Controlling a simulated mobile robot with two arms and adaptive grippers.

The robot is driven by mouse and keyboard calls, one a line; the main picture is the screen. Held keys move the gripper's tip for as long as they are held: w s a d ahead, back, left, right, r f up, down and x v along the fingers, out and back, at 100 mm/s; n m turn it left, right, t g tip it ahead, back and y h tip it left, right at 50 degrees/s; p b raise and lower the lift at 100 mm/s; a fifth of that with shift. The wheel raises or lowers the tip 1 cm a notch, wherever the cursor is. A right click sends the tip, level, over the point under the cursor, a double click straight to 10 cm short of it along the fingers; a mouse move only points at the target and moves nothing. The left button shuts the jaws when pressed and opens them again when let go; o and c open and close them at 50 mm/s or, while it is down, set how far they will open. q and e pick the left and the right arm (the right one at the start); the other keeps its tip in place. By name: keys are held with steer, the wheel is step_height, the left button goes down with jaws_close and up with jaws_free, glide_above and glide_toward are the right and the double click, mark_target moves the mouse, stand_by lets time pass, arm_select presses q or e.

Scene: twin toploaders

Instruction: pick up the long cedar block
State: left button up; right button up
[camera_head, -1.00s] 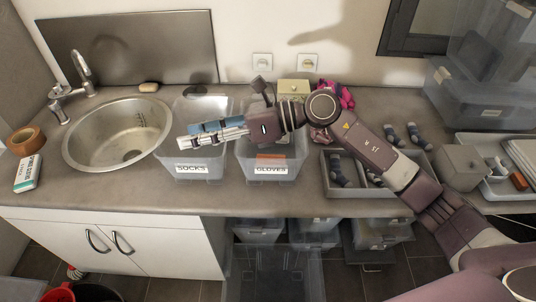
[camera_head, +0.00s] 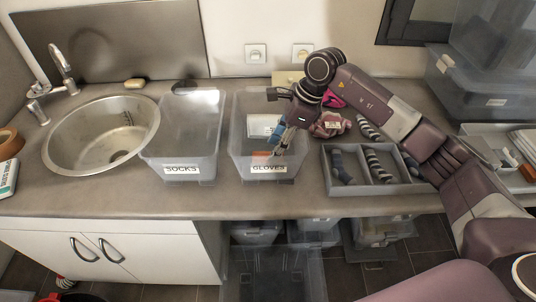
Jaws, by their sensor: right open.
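I cannot identify the long cedar block for certain. A small orange-brown piece (camera_head: 262,154) shows low at the front of the clear bin labelled GLOVES (camera_head: 239,142), partly hidden behind the bin's front wall and label. Another orange-brown block (camera_head: 528,172) lies at the far right edge. My right gripper (camera_head: 280,144) points down over the GLOVES bin, close to the first orange-brown piece. Its fingers are narrow in this view, open, and I see nothing between them. I cannot tell whether they touch anything. My left gripper is out of view.
A clear SOCKS bin (camera_head: 182,148) stands left of the GLOVES bin. A grey divided tray (camera_head: 377,190) with striped socks is to the right. A pink and mauve bundle (camera_head: 330,125) lies behind it. The sink (camera_head: 102,133) is at left. The counter's front strip is clear.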

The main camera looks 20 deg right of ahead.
steer(key=shift+p+x, duration=0.5)
steer(key=shift+x, duration=1.25)
steer(key=c, duration=1)
steer(key=shift+r, duration=0.1)
